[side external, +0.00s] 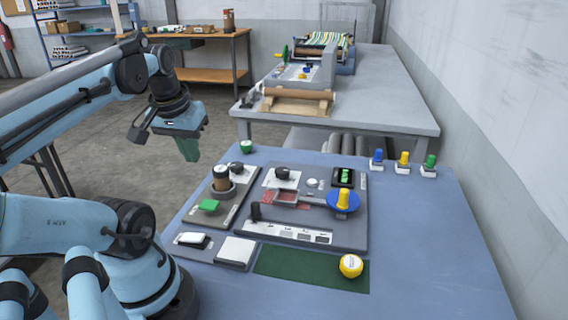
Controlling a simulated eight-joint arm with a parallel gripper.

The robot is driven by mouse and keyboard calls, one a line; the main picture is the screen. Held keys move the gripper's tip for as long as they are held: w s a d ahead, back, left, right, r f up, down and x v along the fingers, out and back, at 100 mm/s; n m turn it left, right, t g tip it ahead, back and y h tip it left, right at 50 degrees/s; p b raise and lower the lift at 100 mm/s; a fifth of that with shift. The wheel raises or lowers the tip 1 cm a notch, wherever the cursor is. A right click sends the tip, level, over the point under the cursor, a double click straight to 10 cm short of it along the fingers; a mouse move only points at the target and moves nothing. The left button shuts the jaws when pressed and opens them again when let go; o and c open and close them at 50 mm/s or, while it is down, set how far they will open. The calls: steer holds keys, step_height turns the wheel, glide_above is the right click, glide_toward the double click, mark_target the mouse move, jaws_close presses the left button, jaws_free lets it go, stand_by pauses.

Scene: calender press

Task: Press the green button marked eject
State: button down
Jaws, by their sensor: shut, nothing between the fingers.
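Several green parts show in the side external view, and no label is legible, so I cannot tell which is marked eject. A green lit piece (345,176) sits in a black housing at the back right of the middle panel. A round green knob (246,147) stands at the table's back left edge. My gripper (190,158) is shut and empty, with its greenish fingers pointing down. It is in the air left of the round green knob and above and behind the left panel, touching nothing.
The blue-grey table (440,255) has free room at right. A yellow knob on a blue disc (342,203), a dark knob on a brown cylinder (221,178) and a black lever (255,212) stand up. A yellow round object (351,266) lies on a green mat (290,268).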

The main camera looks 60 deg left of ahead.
steer(key=shift+f, duration=0.1)
glide_above(209, 205)
step_height(209, 205, down, 9)
steer(key=shift+s+d+f, duration=0.1)
steer(key=shift+f, duration=2.1)
steer(key=shift+f, duration=0.9)
steer(key=shift+r, duration=2.25)
steer(key=v, duration=0.9)
steer(key=shift+s+r, duration=0.2)
